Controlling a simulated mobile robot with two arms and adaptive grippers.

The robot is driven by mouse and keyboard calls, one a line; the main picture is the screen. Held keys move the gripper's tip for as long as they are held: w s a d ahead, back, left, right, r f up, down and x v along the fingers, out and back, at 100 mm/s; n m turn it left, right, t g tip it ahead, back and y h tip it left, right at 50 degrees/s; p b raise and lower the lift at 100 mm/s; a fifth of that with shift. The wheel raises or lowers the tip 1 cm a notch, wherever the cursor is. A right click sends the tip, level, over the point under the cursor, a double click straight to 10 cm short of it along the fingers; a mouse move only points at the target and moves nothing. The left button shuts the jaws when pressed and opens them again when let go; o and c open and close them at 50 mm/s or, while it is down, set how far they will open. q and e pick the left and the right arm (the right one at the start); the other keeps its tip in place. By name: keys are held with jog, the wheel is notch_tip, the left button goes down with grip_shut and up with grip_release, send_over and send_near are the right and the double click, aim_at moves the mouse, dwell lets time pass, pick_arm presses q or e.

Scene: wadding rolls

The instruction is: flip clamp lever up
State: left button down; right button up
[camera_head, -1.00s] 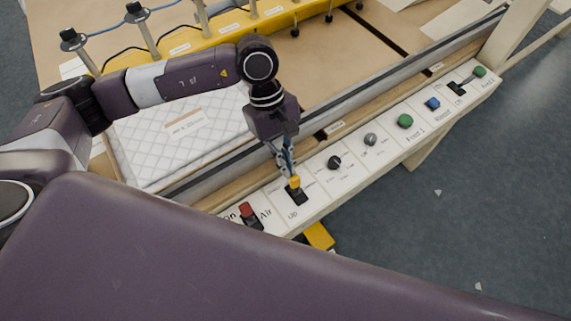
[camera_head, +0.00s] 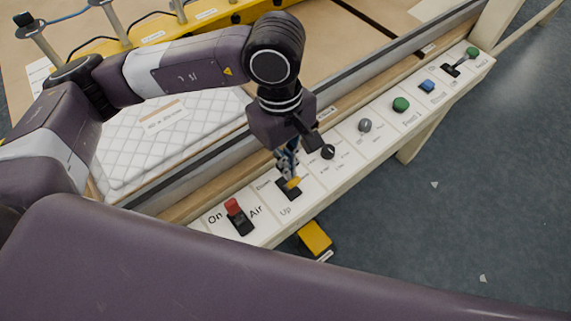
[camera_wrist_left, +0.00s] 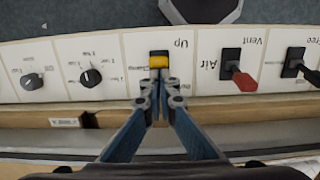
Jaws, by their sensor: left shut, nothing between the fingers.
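The clamp lever (camera_head: 293,183) has a yellow handle in a black slot on the white control panel, with "Up" printed at its near side. In the left wrist view the yellow handle (camera_wrist_left: 158,61) lies next to the upside-down "Up" label. My left gripper (camera_head: 288,166) is shut and empty, pointing down at the lever from its "Down" side. In the left wrist view its blue-grey fingers (camera_wrist_left: 158,84) meet just at the edge of the yellow handle. I cannot tell whether they touch it. My right gripper is not in view.
A red air lever (camera_head: 233,206) stands left of the clamp lever. A black knob (camera_head: 328,152), grey knob (camera_head: 365,125), green button (camera_head: 401,104) and blue button (camera_head: 427,86) line the panel to the right. A quilted white pad (camera_head: 140,150) lies behind the rail.

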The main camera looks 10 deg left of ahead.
pick_arm(q)
jog(key=shift+s+d+f, duration=0.15)
jog(key=shift+s, duration=0.1)
jog(key=shift+r, duration=0.5)
notch_tip(320, 180, up, 9)
jog(key=p, duration=0.4)
jog(key=shift+d, duration=0.3)
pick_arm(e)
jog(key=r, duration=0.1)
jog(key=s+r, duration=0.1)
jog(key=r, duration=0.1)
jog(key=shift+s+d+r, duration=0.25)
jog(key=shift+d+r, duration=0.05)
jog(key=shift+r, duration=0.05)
